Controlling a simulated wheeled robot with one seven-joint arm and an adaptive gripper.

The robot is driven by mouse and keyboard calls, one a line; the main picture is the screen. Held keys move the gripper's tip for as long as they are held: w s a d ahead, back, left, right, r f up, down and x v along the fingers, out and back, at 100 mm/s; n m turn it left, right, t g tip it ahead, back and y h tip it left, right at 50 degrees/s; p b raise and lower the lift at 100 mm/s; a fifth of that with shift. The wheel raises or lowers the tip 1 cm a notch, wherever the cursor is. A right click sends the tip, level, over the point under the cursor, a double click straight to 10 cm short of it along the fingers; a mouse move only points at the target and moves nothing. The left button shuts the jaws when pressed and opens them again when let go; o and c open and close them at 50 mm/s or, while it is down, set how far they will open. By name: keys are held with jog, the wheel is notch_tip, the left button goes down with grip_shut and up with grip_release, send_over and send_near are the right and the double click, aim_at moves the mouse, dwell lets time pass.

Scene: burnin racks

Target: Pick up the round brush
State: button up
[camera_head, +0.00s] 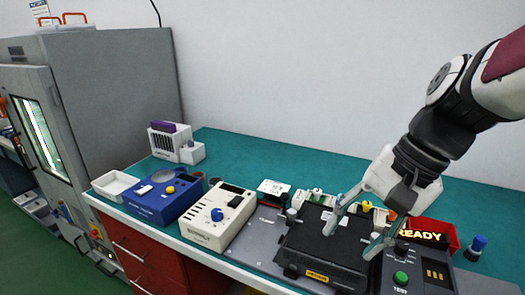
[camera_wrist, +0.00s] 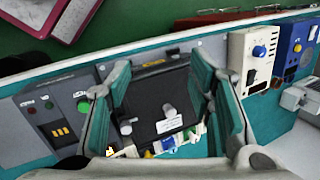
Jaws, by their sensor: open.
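What looks like the round brush (camera_head: 477,247) stands at the far right of the bench in the head view, with a blue top and a darker lower part. I cannot make it out in the wrist view. My gripper (camera_head: 352,240) is open and empty, fingers pointing down, above the black test fixture and to the left of the brush. In the wrist view my gripper (camera_wrist: 158,75) shows two teal-padded fingers spread apart with the fixture between them.
A red bin (camera_head: 437,228) lies between my gripper and the brush. A cream device (camera_head: 222,222) and a blue device (camera_head: 160,199) stand left.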

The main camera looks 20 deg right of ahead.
jog(key=w+d+f+m+t+y+b, duration=0.1)
jog(key=w+d+f+m+t+b, duration=0.1)
jog(key=d+m, duration=0.3)
jog(key=w+d+f+m+t+y+b, duration=0.1)
jog(key=d+m+t, duration=0.3)
jog(key=d, duration=0.7)
jog(key=w+d+f+m+t+y+b, duration=0.1)
jog(key=w+d+f+m+t+b, duration=0.2)
jog(key=d+m, duration=0.4)
jog(key=shift+w+d+f, duration=0.2)
jog(key=shift+w+d, duration=0.05)
jog(key=shift+d, duration=0.25)
jog(key=s+d+f+m+t+h+b, duration=0.2)
jog(key=s+d+m+t+h, duration=0.3)
jog(key=d, duration=0.4)
jog(key=s+d+f+m+t+h+b, duration=0.1)
jog(key=s+d+f+m+t+h, duration=0.15)
jog(key=s+d+m, duration=0.4)
jog(key=b, duration=0.2)
send_near(479, 244)
jog(key=w, duration=0.1)
jog(key=w+d, duration=0.1)
jog(key=w+n, duration=0.1)
jog(key=shift+d+r+g, duration=0.1)
jog(key=shift+d+g, duration=0.15)
jog(key=shift+d, duration=0.05)
jog(key=shift+f, duration=0.35)
jog(key=w, duration=0.7)
jog(key=shift+w+b, duration=0.25)
jog(key=shift+b, duration=0.15)
